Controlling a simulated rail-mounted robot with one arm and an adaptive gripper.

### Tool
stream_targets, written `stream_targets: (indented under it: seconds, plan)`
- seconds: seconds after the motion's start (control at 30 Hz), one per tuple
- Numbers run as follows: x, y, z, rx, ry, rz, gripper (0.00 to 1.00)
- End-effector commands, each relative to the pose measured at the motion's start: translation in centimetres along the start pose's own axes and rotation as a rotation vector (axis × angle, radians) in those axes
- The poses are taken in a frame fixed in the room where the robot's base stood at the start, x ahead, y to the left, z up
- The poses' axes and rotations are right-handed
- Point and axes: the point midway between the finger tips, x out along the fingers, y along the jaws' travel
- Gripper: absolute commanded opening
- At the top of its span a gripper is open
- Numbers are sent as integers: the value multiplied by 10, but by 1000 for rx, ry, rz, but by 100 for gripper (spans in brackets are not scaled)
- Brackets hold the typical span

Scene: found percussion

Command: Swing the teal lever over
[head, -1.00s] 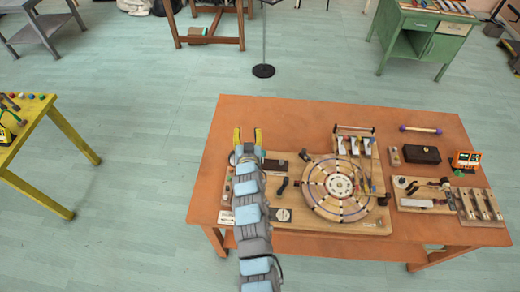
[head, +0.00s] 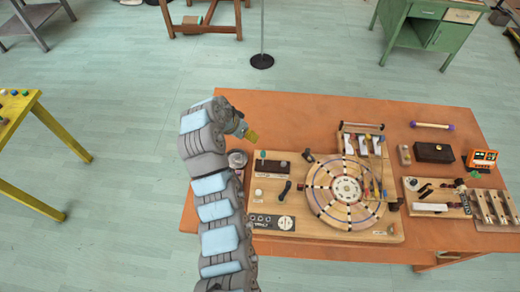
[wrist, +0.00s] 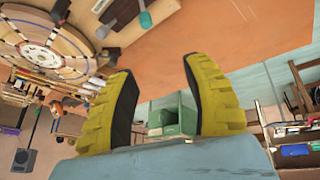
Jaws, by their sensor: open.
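A small teal knob, seemingly the teal lever's tip (head: 263,155), stands at the back left of the wooden board (head: 300,226), beside a dark block. In the wrist view a teal knob on a grey stem (wrist: 145,20) shows at the top, beyond my fingertips and not between them. My gripper (head: 248,133) is above the table's back left part, just left of and behind the teal knob. Its yellow fingers are spread and empty in the wrist view (wrist: 157,66). My wrist hides part of the gripper in the head view.
A round striped wheel (head: 346,190) fills the board's middle, with white keys (head: 362,146) behind it. A black handle (head: 285,189) and a dark block (head: 276,168) are close to the teal knob. The orange tabletop behind the board (head: 290,118) is clear.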

Motion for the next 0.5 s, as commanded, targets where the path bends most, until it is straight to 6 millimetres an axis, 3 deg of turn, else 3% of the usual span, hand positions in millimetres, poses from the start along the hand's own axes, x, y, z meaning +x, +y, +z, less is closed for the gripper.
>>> stream_targets:
  seconds: [0.23,0.5]
  plan:
    - [-14,12,13,45,-85,76,50]
    - [2,13,18,46,-90,79,50]
